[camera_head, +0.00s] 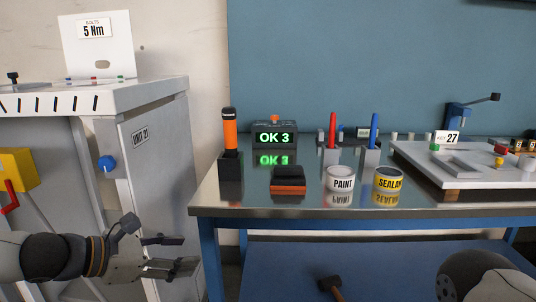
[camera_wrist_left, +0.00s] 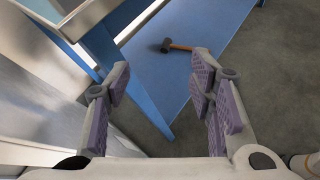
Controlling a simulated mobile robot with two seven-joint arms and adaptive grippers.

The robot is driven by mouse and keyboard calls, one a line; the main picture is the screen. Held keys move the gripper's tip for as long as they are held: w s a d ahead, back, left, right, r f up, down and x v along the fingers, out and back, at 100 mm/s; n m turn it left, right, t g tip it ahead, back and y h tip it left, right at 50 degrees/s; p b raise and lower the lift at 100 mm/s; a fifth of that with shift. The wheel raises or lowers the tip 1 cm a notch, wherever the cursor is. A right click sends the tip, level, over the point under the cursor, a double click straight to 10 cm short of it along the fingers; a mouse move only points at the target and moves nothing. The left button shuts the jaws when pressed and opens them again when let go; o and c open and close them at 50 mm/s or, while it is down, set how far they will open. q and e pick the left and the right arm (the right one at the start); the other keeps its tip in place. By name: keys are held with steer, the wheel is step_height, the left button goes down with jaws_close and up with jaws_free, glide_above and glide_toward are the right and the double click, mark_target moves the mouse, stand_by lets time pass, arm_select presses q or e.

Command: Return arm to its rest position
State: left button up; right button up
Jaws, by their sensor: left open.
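My left gripper (camera_head: 178,254) is open and empty, low at the left in the head view. It hangs in front of the grey cabinet, left of the workbench, below the bench top's level. In the left wrist view its two padded fingers (camera_wrist_left: 160,95) are spread apart with nothing between them. Beyond them, the wrist view shows the blue lower shelf and the grey floor. My right gripper is not in view; only a dark rounded part of my right arm shows at the bottom right of the head view.
The metal workbench (camera_head: 240,193) holds an orange-handled tool (camera_head: 230,133), an OK 3 display (camera_head: 274,137), a paint can (camera_head: 341,180), a sealant can (camera_head: 388,181) and a white tray (camera_head: 480,172). A hammer (camera_wrist_left: 177,46) lies on the blue shelf (camera_wrist_left: 200,70). The grey cabinet (camera_head: 165,160) stands left.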

arm_select(q)
steer(key=s+d+f+m+g+y, duration=0.1)
steer(key=s+d+f+m+g, duration=0.1)
steer(key=s+f, duration=0.4)
steer(key=s+d+f+m+g+y, duration=0.1)
steer(key=s+d+f+m+g, duration=0.2)
steer(key=f, duration=0.4)
steer(key=s+a+f+m+g+y, duration=0.1)
steer(key=s+f+m+g+y, duration=0.15)
steer(key=s+f, duration=0.4)
steer(key=s+a+f+m+g+y, duration=0.1)
steer(key=s+a+f+m, duration=0.15)
steer(key=s, duration=0.65)
steer(key=s+a+f+m+g+y, duration=0.1)
steer(key=s+a+m+y, duration=0.1)
steer(key=s+m, duration=0.4)
steer(key=s+a+f+m+g+y+p, duration=0.1)
steer(key=s+a+m, duration=0.2)
steer(key=s+m, duration=0.4)
steer(key=s, duration=0.7)
steer(key=shift+s+a+f+y, duration=0.35)
steer(key=shift+g, duration=0.25)
